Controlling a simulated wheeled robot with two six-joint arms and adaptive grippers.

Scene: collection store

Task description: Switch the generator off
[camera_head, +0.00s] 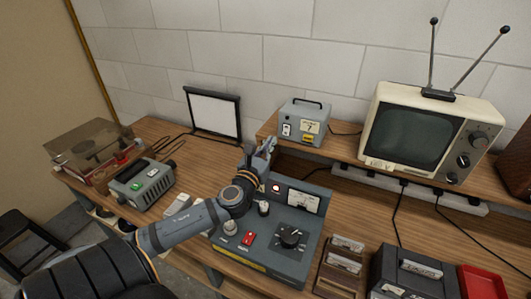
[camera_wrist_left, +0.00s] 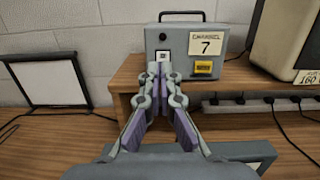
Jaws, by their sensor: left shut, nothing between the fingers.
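I cannot tell for certain which unit is the generator. A blue-grey instrument (camera_head: 275,255) with a meter, black dial, knobs and a red switch (camera_head: 249,238) sits on the bench. A smaller grey box (camera_head: 303,122) with a top handle stands on the shelf behind. In the left wrist view this box (camera_wrist_left: 212,65) carries a "CHANNEL 7" card and a pale switch (camera_wrist_left: 162,57). My left gripper (camera_head: 268,146) is shut and empty, above the instrument's back edge. Its fingertips (camera_wrist_left: 166,78) appear just below the pale switch; contact is unclear. My right gripper is out of view.
An old television (camera_head: 430,130) with two antennas stands on the shelf (camera_head: 350,164) at right. A green-buttoned unit (camera_head: 142,187) and a turntable (camera_head: 85,150) are at left. A power strip (camera_wrist_left: 255,105) and cables run under the shelf.

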